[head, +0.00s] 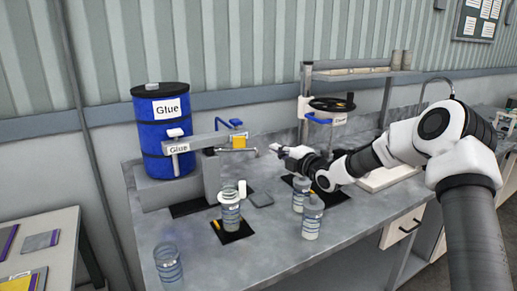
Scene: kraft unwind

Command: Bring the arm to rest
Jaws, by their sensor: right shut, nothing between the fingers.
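My right arm reaches in from the right side of the head view, white and black, bent at the elbow. My right gripper (280,149) is at its end, pointing left above the grey workbench (187,234). It is shut and holds nothing. It hangs in the air to the right of the glue dispenser's arm (205,141), with a visible gap, and in front of the press frame. My left gripper is not in view.
A blue glue drum (155,132) stands at the back left. A press with a black handwheel (331,103) stands behind.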

